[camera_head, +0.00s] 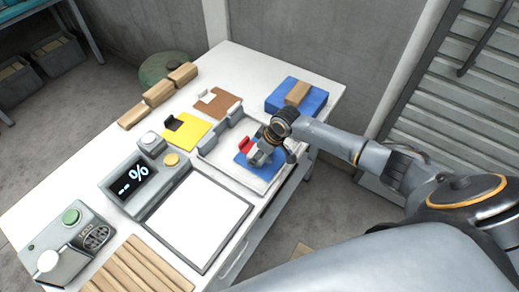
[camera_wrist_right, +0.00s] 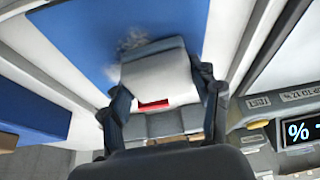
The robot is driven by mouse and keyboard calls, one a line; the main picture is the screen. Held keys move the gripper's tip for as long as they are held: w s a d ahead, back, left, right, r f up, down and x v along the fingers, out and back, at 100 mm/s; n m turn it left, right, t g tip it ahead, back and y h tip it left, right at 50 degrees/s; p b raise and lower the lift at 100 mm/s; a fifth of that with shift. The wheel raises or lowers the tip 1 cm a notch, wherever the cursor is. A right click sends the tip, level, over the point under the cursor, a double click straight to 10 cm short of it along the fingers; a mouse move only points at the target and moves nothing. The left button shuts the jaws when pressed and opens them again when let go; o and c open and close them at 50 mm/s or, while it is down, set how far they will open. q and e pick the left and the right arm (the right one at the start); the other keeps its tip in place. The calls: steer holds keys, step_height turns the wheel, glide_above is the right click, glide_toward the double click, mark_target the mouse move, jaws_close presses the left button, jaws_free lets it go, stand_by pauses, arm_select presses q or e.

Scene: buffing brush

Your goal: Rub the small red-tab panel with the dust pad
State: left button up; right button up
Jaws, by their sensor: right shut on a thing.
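The small blue panel (camera_head: 244,166) with a red tab (camera_head: 245,144) lies in a pale tray (camera_head: 222,158) on the table. In the right wrist view the panel (camera_wrist_right: 85,35) carries a grey dusty smudge (camera_wrist_right: 130,41). My right gripper (camera_head: 265,154) is over the panel. In its wrist view the gripper (camera_wrist_right: 165,98) is shut on the pale dust pad (camera_wrist_right: 158,77), one finger on each side. The pad is over the panel beside the smudge; I cannot tell if it touches. A bit of red shows just below the pad. My left gripper is out of view.
A yellow panel (camera_head: 185,131) and a brown panel (camera_head: 218,103) lie left of and behind the tray. A blue block (camera_head: 310,103) with a tan piece stands back right. A display unit (camera_head: 135,187) and a white framed plate (camera_head: 200,218) stand nearer.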

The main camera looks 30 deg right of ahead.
step_height(320, 180, up, 7)
steer(key=p, duration=0.5)
steer(key=shift+f, duration=0.2)
steer(key=shift+r+p, duration=0.7)
steer(key=shift+p, duration=0.2)
steer(key=shift+r, duration=0.15)
steer(key=shift+d, duration=0.1)
